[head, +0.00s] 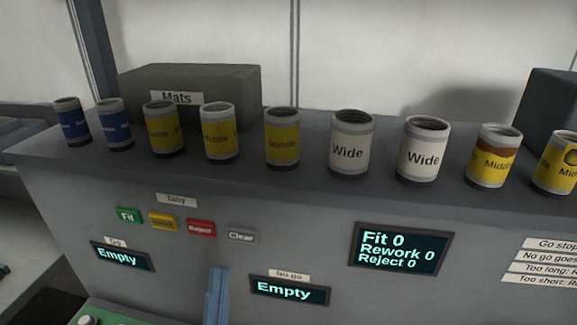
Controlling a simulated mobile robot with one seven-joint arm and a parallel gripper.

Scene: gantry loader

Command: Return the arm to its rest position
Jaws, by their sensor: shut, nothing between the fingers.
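My gripper and arm do not show clearly in the head view, so I cannot see where the arm stands. A blue upright piece (216,295) rises from the bottom edge in front of the grey panel (330,210). I cannot tell what it belongs to.
A grey shelf (65,150) carries a row of cans: blue ones (72,122), yellow Middle ones (219,134) and white Wide ones (352,145). A dark Mats box (220,88) stands behind. Below are tally buttons (163,222), Empty displays (290,291) and a count screen (400,250).

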